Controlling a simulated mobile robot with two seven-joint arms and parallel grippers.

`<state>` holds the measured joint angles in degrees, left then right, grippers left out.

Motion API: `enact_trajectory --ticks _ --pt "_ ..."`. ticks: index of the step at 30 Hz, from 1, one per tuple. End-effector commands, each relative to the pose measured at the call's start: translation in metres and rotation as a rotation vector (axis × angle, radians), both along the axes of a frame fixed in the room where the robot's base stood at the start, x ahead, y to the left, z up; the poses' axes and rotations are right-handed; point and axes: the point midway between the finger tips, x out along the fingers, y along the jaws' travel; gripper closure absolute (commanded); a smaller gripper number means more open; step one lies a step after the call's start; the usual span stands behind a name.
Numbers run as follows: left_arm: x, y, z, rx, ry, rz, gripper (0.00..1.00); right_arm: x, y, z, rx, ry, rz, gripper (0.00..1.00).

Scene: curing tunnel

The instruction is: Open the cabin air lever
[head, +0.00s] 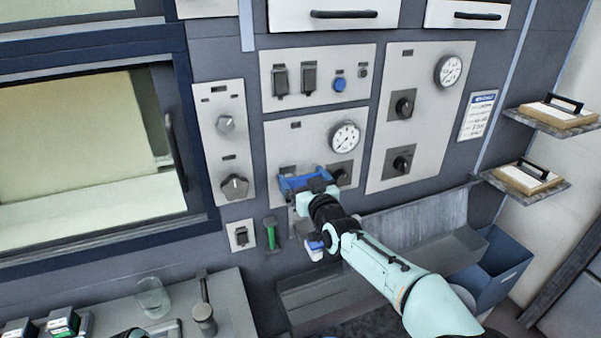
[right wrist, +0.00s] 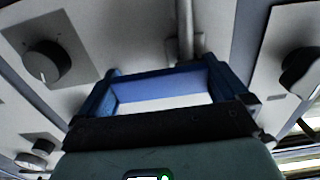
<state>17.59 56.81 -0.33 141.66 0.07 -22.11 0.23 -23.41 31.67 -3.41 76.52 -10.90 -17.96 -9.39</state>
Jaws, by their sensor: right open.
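My right gripper (head: 306,181) is in front of the middle control panel, below its round gauge. In the right wrist view the blue fingers of this gripper (right wrist: 163,72) are apart, with nothing seen held between them. A grey lever-like bar (right wrist: 185,35) on a small plate shows just beyond the fingertips, right of centre; contact cannot be told. In the head view my gripper and arm hide most of that spot. A green-handled lever (head: 271,232) points down on the wall, lower left of the gripper. Labels are too small to read, so I cannot tell which is the cabin air lever.
Dark knobs (head: 403,105) and gauges (head: 345,137) surround the gripper. A windowed chamber (head: 95,150) is at left. A grey sloped trough (head: 425,235) and blue bin (head: 490,268) lie below right. Shelves (head: 527,184) jut out at right.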

Motion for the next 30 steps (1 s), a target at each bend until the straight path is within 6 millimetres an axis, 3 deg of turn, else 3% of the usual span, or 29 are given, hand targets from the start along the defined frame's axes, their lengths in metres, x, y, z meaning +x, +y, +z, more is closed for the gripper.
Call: enact_trajectory --ticks 5,10,11,20,30 --pt "-0.001 0.000 -0.001 -0.001 0.002 -0.001 1.00 0.000 -0.001 -0.001 0.001 0.000 -0.001 0.00" --pt "-0.001 0.000 -0.001 -0.001 0.002 -0.001 1.00 0.000 0.000 -0.001 0.000 0.001 -0.001 0.52" --pt "-0.001 0.000 -0.001 -0.001 0.002 -0.001 1.00 0.000 0.000 -0.001 0.000 0.001 -0.001 0.55" --pt "-0.003 0.000 -0.003 0.000 0.003 0.000 1.00 0.000 0.000 0.001 -0.038 -0.016 0.000 0.55" --pt "-0.009 0.000 -0.014 0.000 0.010 0.000 1.00 0.000 0.002 0.007 -0.251 -0.105 0.000 0.55"
